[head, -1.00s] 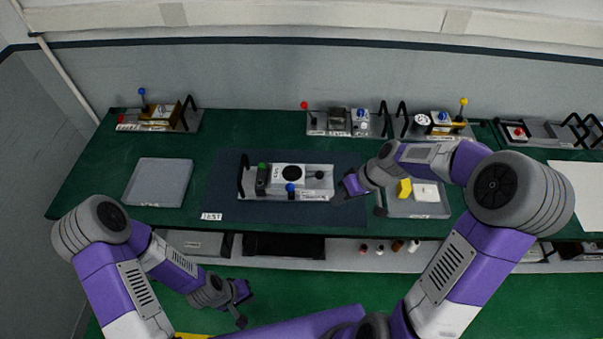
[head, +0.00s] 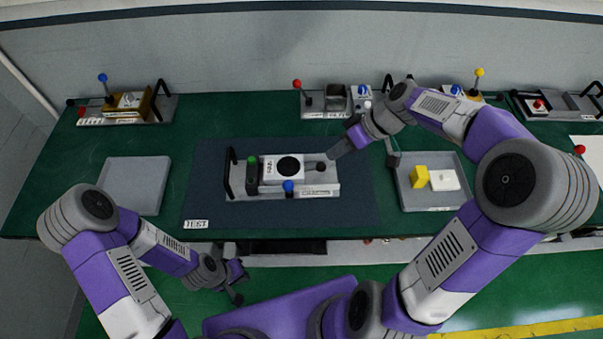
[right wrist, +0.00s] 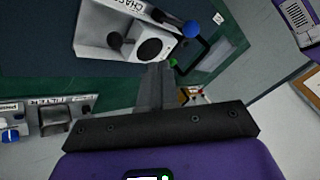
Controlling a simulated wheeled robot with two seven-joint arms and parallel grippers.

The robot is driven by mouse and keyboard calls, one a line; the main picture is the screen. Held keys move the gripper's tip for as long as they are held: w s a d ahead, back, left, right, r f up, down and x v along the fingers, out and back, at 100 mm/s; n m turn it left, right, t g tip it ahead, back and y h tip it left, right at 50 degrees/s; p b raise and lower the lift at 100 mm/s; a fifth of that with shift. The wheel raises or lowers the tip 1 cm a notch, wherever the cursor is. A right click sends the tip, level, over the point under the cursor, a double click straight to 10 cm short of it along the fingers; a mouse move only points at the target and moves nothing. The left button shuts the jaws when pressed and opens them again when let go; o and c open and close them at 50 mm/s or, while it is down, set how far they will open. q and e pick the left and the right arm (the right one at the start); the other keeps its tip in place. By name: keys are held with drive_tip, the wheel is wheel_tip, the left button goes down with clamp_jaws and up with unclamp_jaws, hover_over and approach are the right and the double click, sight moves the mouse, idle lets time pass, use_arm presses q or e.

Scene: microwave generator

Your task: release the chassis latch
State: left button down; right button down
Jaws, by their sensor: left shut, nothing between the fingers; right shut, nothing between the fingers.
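The chassis (head: 330,188) is a light grey base lying on the dark mat in the middle of the bench. It carries a white box with a black round disc (head: 289,167), a blue knob (head: 288,186), a green knob and a dark lever-like knob (head: 320,166) at its right. The chassis also shows in the right wrist view (right wrist: 92,30). My right gripper (head: 334,153) is shut and empty, just above and right of the chassis's far right corner. Contact cannot be told. My left gripper (head: 238,284) is shut and empty in front of the bench, low down.
A grey tray (head: 133,187) lies left of the mat (head: 210,205). Another tray (head: 428,207) at right holds a yellow block (head: 419,176) and a white piece (head: 444,180). Several modules with coloured knobs stand along the back edge. The mat around the chassis is clear.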

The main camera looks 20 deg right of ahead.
sight(289, 189)
drive_tip(key=x, duration=0.9)
drive_tip(key=shift+b, duration=0.35)
use_arm(q)
drive_tip(key=shift+f, duration=0.25)
use_arm(e)
drive_tip(key=a, duration=0.1)
drive_tip(key=s+a, duration=0.1)
drive_tip(key=a, duration=0.1)
drive_tip(key=shift+s+a, duration=0.25)
drive_tip(key=shift+a, duration=0.05)
